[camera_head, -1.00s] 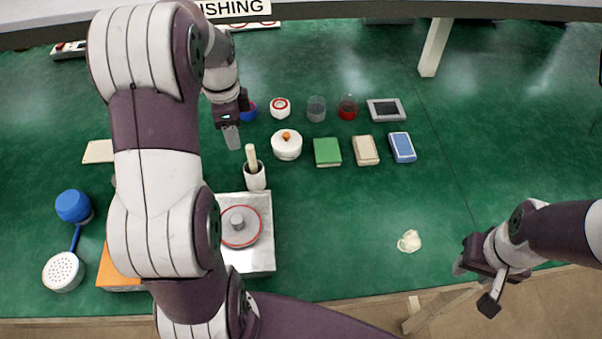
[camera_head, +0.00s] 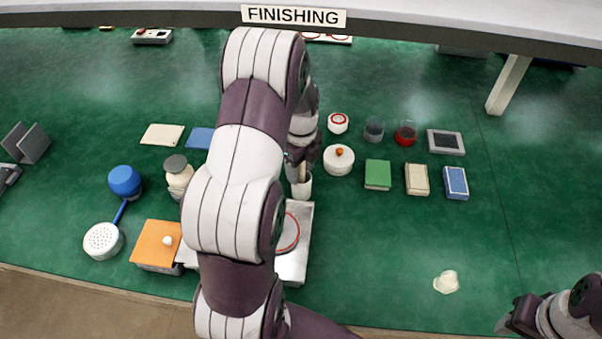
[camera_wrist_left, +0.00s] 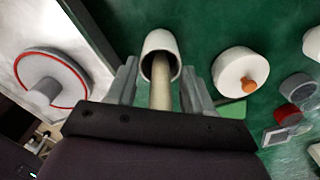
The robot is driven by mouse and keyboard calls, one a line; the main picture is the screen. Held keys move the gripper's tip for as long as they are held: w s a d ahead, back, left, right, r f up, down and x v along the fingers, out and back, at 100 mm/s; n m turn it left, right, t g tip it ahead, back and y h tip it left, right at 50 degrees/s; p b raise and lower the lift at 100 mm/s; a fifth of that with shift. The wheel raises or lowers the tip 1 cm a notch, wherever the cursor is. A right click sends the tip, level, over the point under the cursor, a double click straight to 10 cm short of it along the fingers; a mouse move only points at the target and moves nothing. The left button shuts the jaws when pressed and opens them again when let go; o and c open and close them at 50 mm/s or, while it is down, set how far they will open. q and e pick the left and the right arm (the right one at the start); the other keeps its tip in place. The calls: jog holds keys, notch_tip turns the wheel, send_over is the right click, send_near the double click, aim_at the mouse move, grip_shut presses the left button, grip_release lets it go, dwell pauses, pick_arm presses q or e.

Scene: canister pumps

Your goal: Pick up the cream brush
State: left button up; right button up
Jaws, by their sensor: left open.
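The cream brush (camera_wrist_left: 161,88) stands in a white cup (camera_wrist_left: 160,50), its handle pointing toward the left wrist camera. In the head view the brush is mostly hidden behind my left gripper, and the cup (camera_head: 302,188) shows just below it. My left gripper (camera_wrist_left: 158,82) is open, with one finger on each side of the handle; both fingers look apart from it. In the head view my left gripper (camera_head: 298,164) is at the top of the cup. My right gripper (camera_head: 512,318) is at the lower right, partly cut off by the picture edge, away from the brush.
A metal plate with a red-rimmed disc (camera_head: 290,233) is just in front of the cup. A white lidded pot (camera_head: 338,160) stands close on the right, with green (camera_head: 377,174), beige (camera_head: 417,179) and blue (camera_head: 455,183) blocks beyond.

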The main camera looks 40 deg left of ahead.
pick_arm(q)
jog(key=shift+d+f, duration=0.1)
grip_shut()
